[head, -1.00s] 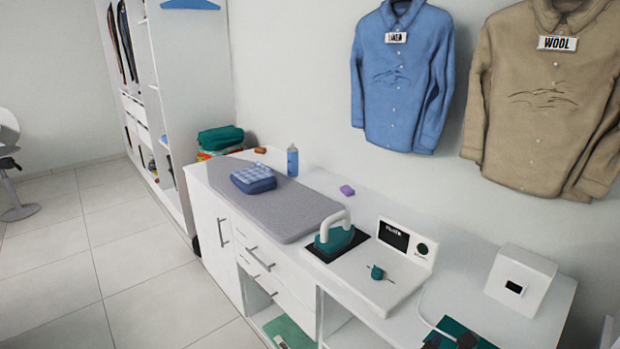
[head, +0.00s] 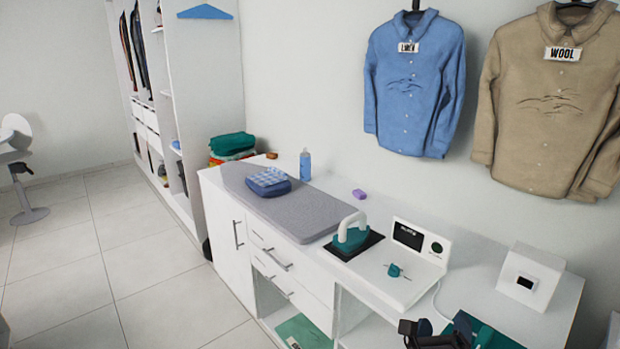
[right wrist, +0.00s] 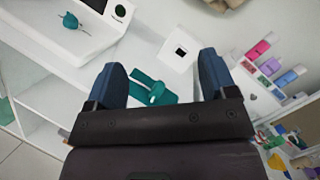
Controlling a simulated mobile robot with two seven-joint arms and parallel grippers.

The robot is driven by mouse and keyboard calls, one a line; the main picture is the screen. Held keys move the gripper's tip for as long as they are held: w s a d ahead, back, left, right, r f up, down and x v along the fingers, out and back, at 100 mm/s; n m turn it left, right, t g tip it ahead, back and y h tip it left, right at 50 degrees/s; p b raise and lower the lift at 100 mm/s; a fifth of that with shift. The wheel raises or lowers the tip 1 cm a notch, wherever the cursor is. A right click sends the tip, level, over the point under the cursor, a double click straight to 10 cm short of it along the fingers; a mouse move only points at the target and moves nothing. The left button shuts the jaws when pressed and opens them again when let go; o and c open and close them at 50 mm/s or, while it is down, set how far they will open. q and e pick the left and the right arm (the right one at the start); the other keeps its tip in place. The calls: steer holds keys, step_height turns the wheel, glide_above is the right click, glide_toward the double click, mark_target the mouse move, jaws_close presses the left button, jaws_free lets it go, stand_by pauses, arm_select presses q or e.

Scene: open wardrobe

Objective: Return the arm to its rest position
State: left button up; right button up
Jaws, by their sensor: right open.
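My right gripper (right wrist: 163,64) shows in the right wrist view with its two blue fingers spread wide and nothing held between them. In the head view, part of it shows dark at the bottom edge, low at the front of the white counter (head: 460,250). A teal object (right wrist: 152,88) lies on the counter beyond the fingers, apart from them as far as I can tell. My left gripper is not in view.
A teal iron (head: 352,236) with a white handle stands on its dark pad. Behind it lies the grey ironing board (head: 290,208) with folded blue cloth (head: 268,182). A white box (head: 530,276) stands at the right.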

steer(key=s+a+f+n+t+y, duration=0.1)
steer(key=s+a+f+n+y, duration=0.15)
steer(key=n+y, duration=0.75)
steer(key=s+a+f+n+y, duration=0.2)
steer(key=f+n, duration=0.2)
steer(key=n, duration=1.3)
steer(key=s+d+f+n+g+h, duration=0.1)
steer(key=s+d+f+n+g, duration=0.2)
steer(key=s+f, duration=0.3)
steer(key=s+d+f+n+g+h, duration=0.1)
steer(key=s+d+f+n+g, duration=0.2)
steer(key=s+f, duration=0.3)
steer(key=s+d+n, duration=0.1)
steer(key=s, duration=0.2)
steer(key=shift+s+f, duration=0.4)
